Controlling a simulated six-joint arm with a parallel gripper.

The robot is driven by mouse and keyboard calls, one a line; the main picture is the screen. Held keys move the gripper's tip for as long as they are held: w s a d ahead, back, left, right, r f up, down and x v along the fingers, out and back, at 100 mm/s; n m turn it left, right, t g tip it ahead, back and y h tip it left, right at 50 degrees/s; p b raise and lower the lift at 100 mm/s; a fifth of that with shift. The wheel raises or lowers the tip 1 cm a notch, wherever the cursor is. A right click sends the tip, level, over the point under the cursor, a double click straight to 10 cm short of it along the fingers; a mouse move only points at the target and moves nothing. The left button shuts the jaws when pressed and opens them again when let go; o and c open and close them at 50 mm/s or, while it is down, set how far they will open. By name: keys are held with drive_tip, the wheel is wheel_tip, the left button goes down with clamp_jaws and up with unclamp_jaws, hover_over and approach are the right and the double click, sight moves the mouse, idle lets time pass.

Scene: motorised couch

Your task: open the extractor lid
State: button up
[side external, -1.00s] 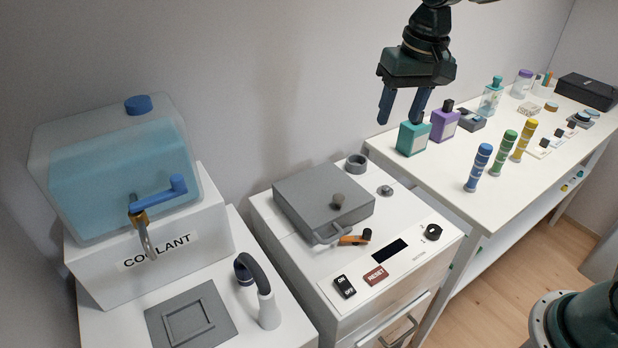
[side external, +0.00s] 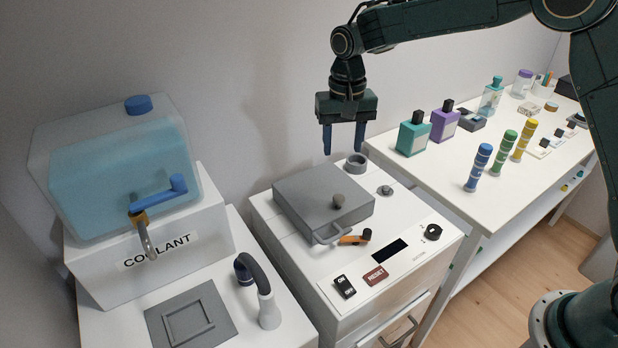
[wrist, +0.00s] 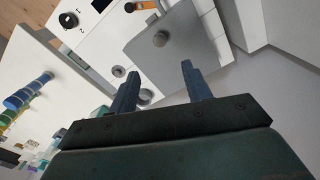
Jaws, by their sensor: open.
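The extractor is a white cabinet with a closed grey square lid (side external: 310,195) on top. An orange latch lever (side external: 354,239) lies beside the handle. My gripper (side external: 342,153) is open and empty, pointing down above the back right of the lid, apart from it.
A coolant tank (side external: 115,170) with a blue tap lever stands at the left. Behind the lid's right corner is a grey ring (side external: 356,164). ON/OFF (side external: 345,286) and RESET (side external: 375,275) buttons sit in front. A table (side external: 440,185) with bottles and several coloured tubes is at the right.

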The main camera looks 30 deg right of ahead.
sight(339, 197)
drive_tip(key=shift+f, duration=0.15)
wheel_tip(339, 197, down, 14)
drive_tip(key=shift+r, duration=0.25)
idle(0.4)
clamp_jaws()
